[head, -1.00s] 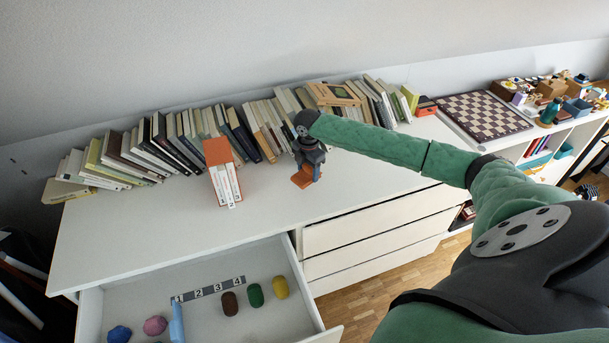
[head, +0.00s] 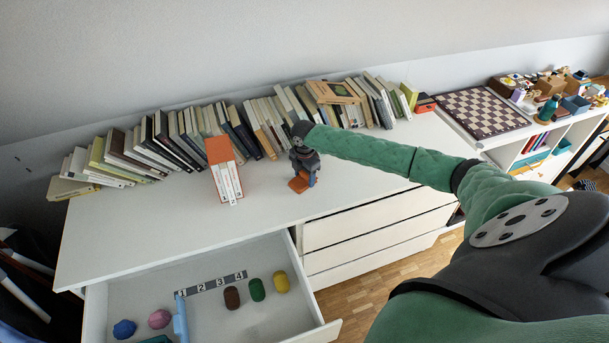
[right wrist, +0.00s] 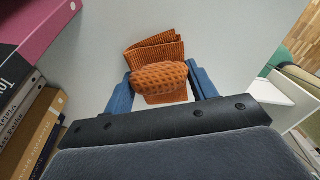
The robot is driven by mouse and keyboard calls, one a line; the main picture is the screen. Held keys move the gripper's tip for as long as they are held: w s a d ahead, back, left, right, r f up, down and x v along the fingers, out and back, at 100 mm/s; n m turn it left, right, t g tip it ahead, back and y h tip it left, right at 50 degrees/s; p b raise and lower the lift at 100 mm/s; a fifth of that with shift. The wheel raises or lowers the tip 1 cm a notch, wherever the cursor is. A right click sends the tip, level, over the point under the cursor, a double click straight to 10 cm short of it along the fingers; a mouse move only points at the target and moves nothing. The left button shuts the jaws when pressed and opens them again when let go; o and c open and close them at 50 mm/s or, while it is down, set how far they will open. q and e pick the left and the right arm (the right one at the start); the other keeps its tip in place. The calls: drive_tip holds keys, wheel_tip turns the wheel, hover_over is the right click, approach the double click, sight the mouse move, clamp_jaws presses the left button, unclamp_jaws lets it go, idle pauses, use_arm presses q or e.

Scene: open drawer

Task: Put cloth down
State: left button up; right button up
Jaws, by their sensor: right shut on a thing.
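The orange-brown cloth (right wrist: 158,75) is bunched between the two blue fingers of my right gripper (right wrist: 160,88) in the right wrist view. A folded flap of it spreads beyond the fingertips over the white surface. In the head view the cloth (head: 300,183) shows as a small orange patch under my right gripper (head: 304,180), low at the dresser top (head: 275,205). I cannot tell whether the cloth touches the surface. My left gripper is not in view.
A row of leaning books (head: 150,143) lines the wall behind. An orange-topped book set (head: 224,172) stands left of my right gripper. The open drawer (head: 200,318) below holds several coloured lumps and a numbered strip (head: 212,283). The dresser top is clear in front.

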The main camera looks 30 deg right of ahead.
sight(304, 173)
drive_tip(key=o, duration=0.9)
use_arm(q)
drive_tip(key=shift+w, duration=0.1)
use_arm(e)
drive_tip(key=shift+r, duration=0.15)
wheel_tip(304, 173, up, 11)
drive_tip(key=b, duration=0.3)
drive_tip(key=shift+b, duration=0.35)
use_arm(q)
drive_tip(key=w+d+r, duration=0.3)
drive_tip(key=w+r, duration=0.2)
use_arm(e)
drive_tip(key=shift+r, duration=0.4)
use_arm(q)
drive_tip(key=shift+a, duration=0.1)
